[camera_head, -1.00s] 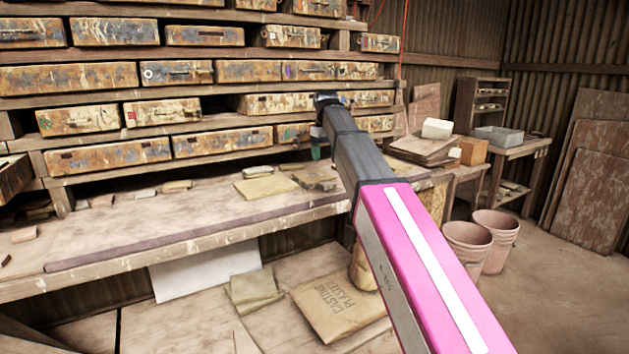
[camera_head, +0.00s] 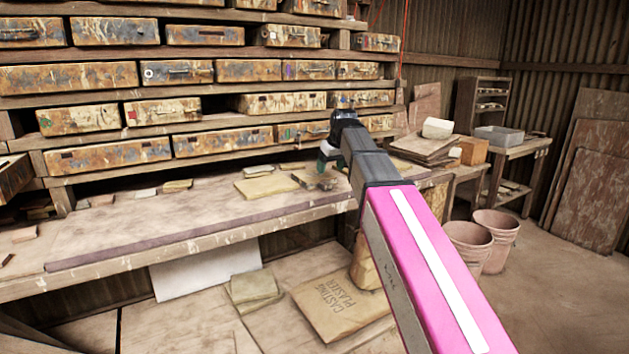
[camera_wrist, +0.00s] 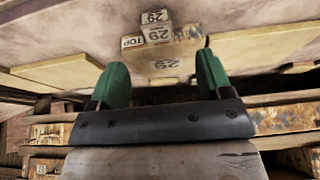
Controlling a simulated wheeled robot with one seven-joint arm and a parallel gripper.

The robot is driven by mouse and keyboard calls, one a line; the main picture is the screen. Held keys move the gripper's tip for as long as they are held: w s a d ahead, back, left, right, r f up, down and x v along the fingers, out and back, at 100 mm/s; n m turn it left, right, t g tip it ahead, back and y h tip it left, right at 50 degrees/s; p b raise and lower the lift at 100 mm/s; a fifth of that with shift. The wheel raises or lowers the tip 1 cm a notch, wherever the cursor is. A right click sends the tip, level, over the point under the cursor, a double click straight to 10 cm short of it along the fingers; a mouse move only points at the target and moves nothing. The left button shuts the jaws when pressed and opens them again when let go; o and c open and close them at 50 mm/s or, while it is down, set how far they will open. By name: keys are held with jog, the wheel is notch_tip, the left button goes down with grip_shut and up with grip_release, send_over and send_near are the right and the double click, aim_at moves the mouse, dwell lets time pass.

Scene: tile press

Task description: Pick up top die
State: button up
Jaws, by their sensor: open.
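In the wrist view, a small pale block marked TOP and 29 (camera_wrist: 157,35) shows beyond my fingers, against another block marked 29 (camera_wrist: 155,17). I cannot tell for certain how the two are stacked. A further 29 marking shows on a pale surface between the fingertips. My gripper (camera_wrist: 160,64) is open, with its two green fingers apart and nothing held between them. In the head view my gripper (camera_head: 325,156) is over the back of the bench, near a small brown stack (camera_head: 318,179) that it partly hides.
Flat yellowish slabs (camera_head: 266,186) lie on the bench (camera_head: 180,222) left of the stack. Shelves of worn drawers (camera_head: 108,157) rise close behind. The front of the bench is mostly clear. A casting plaster bag (camera_head: 340,304) lies below, and buckets (camera_head: 496,238) stand at right.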

aim_at(327, 183)
jog(key=shift+d+x, duration=0.1)
jog(key=shift+x, duration=1.75)
jog(key=shift+d+x, duration=0.15)
jog(key=shift+x, duration=1.75)
jog(key=c, duration=1.2)
grip_shut()
jog(key=shift+r, duration=0.1)
